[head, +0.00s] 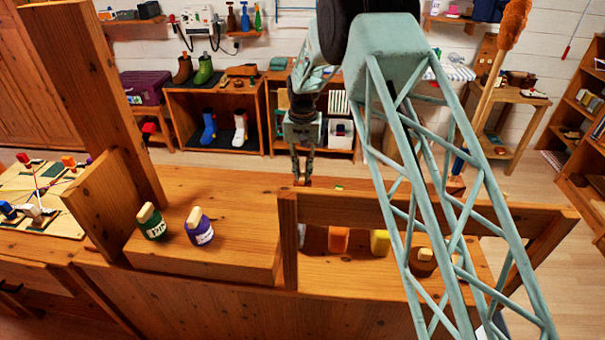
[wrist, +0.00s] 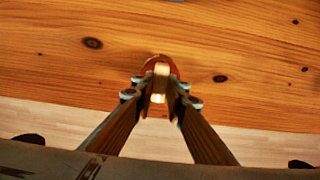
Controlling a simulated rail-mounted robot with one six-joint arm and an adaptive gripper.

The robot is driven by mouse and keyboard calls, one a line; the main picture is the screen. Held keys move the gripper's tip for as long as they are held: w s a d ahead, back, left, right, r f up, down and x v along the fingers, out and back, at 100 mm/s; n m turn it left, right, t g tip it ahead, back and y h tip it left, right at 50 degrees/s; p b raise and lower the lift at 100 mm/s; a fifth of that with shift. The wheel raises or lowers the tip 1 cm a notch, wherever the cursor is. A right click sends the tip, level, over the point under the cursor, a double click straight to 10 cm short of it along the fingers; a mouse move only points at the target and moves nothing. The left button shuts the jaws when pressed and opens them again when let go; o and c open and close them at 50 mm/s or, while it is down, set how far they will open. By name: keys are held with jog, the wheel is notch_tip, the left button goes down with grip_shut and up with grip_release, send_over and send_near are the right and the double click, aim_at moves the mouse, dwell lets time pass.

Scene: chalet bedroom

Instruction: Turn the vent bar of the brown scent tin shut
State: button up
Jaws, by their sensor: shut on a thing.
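In the wrist view, a round red-brown tin (wrist: 149,63) stands on a wooden surface, with a pale vent bar (wrist: 162,70) across its top. My gripper (wrist: 160,88) is shut on this bar, one finger on each side. The fingers hide much of the tin. In the head view my gripper (head: 303,179) points down at the far side of the wooden bench, behind the upright frame. The tin at its tips is barely visible there, so the bar's angle cannot be told from that view.
A green tin (head: 152,226) and a purple tin (head: 199,231) with pale bars stand on the bench's left block. Behind the wooden frame rail (head: 350,206) are an orange item (head: 339,240), a yellow item (head: 380,243) and a brown item (head: 422,265), partly covered by my arm.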

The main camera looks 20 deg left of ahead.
aim_at(303, 175)
dwell(0.4)
jog(key=o, duration=0.8)
jog(key=shift+o, duration=0.2)
jog(key=shift+r, duration=0.1)
notch_tip(303, 175, up, 12)
dwell(0.3)
dwell(0.4)
